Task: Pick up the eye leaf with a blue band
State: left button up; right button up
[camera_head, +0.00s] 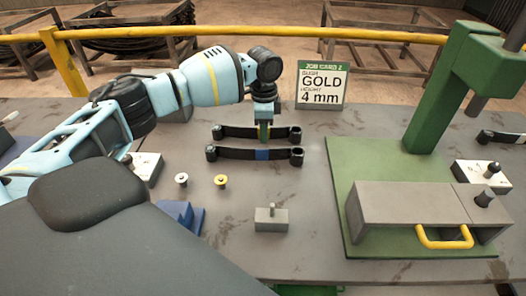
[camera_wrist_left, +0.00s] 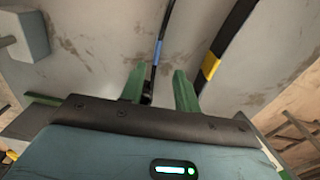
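The eye leaf with a blue band (camera_head: 228,153) is a dark strip with an eye at each end, lying left of the middle of the table. Its blue band also shows in the left wrist view (camera_wrist_left: 158,50). A second dark leaf (camera_head: 232,131) lies just behind it; in the left wrist view this leaf has a yellow band (camera_wrist_left: 209,65). My left gripper (camera_head: 263,138) points down over the leaves and hides the middle of the rear one. In the left wrist view its green fingers (camera_wrist_left: 159,74) are apart, with the blue-banded leaf between them in the picture. Contact is not visible.
A job card (camera_head: 321,85) reading GOLD, 4 mm stands behind. Silver (camera_head: 181,179) and gold (camera_head: 221,181) knobs, a blue block (camera_head: 184,217) and a grey block (camera_head: 271,220) lie nearer. A green press (camera_head: 430,130) and a grey box (camera_head: 410,212) fill the right.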

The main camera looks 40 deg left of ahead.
aim_at(263, 149)
pick_arm(q)
jog(key=shift+s+f, duration=0.15)
jog(key=shift+f, duration=1.8)
jog(key=shift+s+f, duration=0.15)
jog(key=shift+f, duration=1.8)
grip_shut()
jog(key=shift+w+r, duration=0.1)
jog(key=shift+r, duration=0.05)
